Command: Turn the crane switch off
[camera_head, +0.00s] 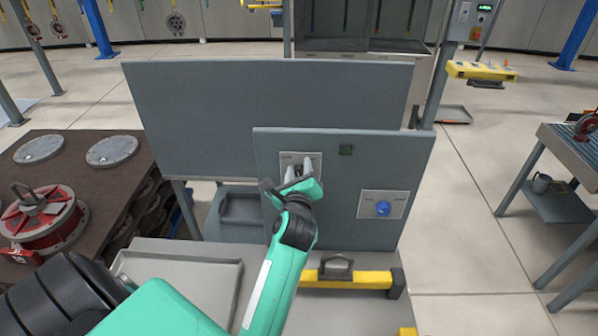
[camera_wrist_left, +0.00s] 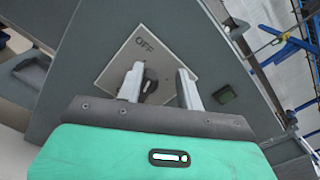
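The crane switch is a light plate (camera_head: 314,158) on the upper left of the grey front panel (camera_head: 340,212). In the left wrist view the plate (camera_wrist_left: 117,68) reads OFF, and a dark knob (camera_wrist_left: 150,86) sits on it. My left gripper (camera_head: 298,172) is at this plate and partly hides it. In the left wrist view my left gripper (camera_wrist_left: 160,76) has its fingers apart, with the knob between them, closer to the left finger. I cannot tell whether that finger touches the knob. My right gripper is not in view.
A second plate (camera_head: 367,199) with a blue knob (camera_head: 383,208) is lower right on the panel. A small dark green square (camera_head: 346,150) lies right of the switch. A yellow bar (camera_head: 352,279) and a grey tray (camera_head: 222,266) are below. A taller grey panel (camera_head: 210,105) stands behind.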

